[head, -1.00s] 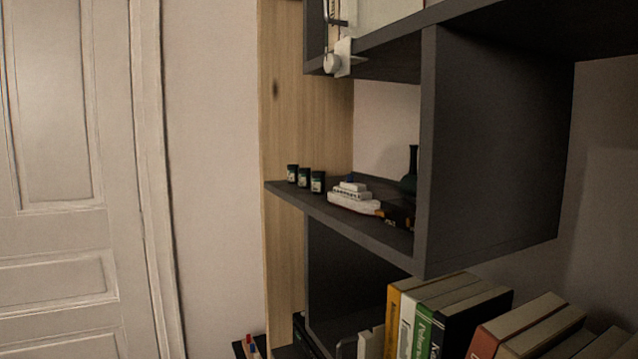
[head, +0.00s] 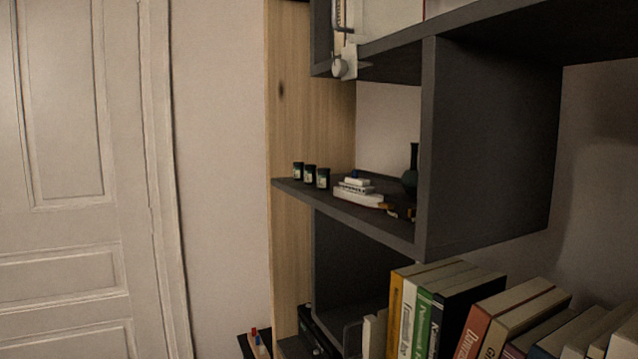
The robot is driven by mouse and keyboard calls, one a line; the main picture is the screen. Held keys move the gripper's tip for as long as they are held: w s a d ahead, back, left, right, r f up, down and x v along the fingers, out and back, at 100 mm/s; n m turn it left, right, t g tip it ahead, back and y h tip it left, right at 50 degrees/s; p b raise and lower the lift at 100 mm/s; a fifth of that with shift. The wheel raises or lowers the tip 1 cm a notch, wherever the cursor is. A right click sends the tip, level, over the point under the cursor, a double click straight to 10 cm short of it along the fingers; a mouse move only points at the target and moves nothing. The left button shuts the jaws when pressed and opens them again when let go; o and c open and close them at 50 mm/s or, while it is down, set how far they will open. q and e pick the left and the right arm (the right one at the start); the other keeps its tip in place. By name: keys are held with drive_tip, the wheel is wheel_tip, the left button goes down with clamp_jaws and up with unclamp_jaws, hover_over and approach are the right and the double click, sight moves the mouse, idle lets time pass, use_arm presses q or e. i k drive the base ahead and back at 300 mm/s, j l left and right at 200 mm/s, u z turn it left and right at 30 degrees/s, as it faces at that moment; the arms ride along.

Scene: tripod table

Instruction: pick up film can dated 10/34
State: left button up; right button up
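Three small dark film cans with pale labels stand in a row at the left end of a dark shelf: the left can (head: 298,171), the middle can (head: 310,174) and the right can (head: 323,179). Their labels are too small to read, so I cannot tell which is dated 10/34. Neither of my grippers is in view.
A white toy ship (head: 357,193) stands right of the cans, with a dark green bottle (head: 411,177) behind it. The shelf board (head: 345,210) ends at an upright panel (head: 490,140). Books (head: 440,305) stand below. A door (head: 75,190) is at left.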

sight(324, 173)
drive_tip(key=k+j+z, duration=0.1)
drive_tip(key=z, duration=0.3)
drive_tip(key=k+z, duration=0.2)
drive_tip(key=z, duration=0.2)
drive_tip(key=j+z, duration=0.35)
drive_tip(key=i+j+z, duration=0.1)
drive_tip(key=j+z, duration=0.4)
drive_tip(key=z, duration=0.2)
drive_tip(key=k+j+z, duration=0.2)
drive_tip(key=j, duration=0.35)
drive_tip(key=j+z, duration=0.25)
drive_tip(key=j, duration=0.3)
